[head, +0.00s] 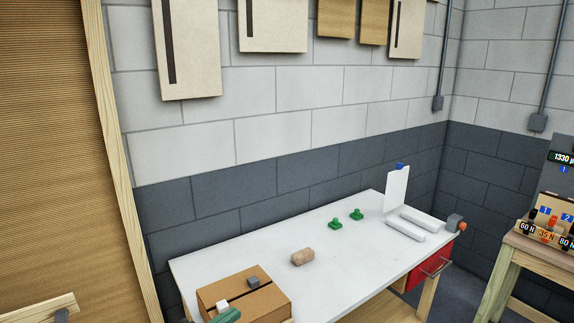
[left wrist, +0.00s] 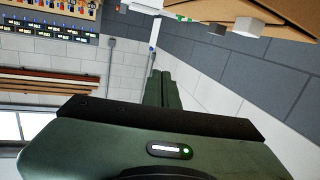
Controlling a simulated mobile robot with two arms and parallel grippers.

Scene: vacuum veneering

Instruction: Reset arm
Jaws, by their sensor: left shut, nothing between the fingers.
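My left gripper (head: 226,315) shows as a dark green piece at the bottom edge of the head view, by the front of a brown cardboard box (head: 262,302). In the left wrist view its two green fingers (left wrist: 162,76) lie together, shut with nothing between them. Most of the left arm is out of the head view. My right gripper is in neither view.
A white-topped table (head: 340,262) carries the box, a tan block (head: 303,257), two green knobbed pieces (head: 335,223), white rolls (head: 405,230) and an upright white sheet (head: 397,188). Panels (head: 186,50) hang on the wall. A wooden stand (head: 530,255) is at right.

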